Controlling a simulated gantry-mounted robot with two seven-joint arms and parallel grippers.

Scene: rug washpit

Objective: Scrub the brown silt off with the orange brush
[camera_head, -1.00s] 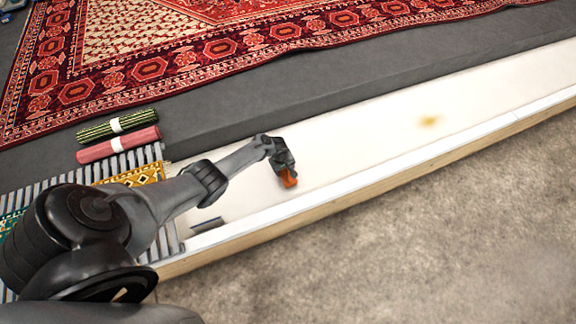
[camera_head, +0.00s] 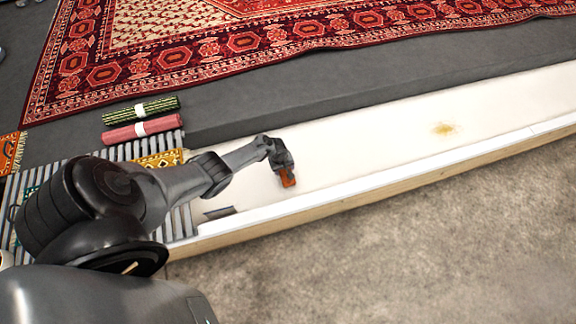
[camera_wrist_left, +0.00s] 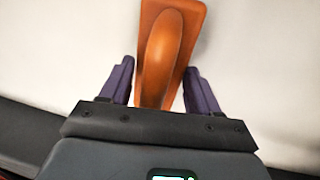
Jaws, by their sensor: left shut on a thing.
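The orange brush (camera_head: 288,178) is held in my left gripper (camera_head: 284,168) over the white floor of the wash trough (camera_head: 370,142). In the left wrist view the brush's rounded handle (camera_wrist_left: 165,55) lies between the two dark fingers of my left gripper (camera_wrist_left: 160,90). I cannot tell whether the brush touches the floor. The brown silt (camera_head: 445,129) is a small yellowish-brown patch on the white floor, well to the right of the brush and apart from it. My right gripper is not in view.
A large red patterned rug (camera_head: 240,45) lies behind the grey ledge (camera_head: 320,106). A dark drain slot (camera_head: 219,212) is at the trough's left end. The white floor between brush and silt is clear.

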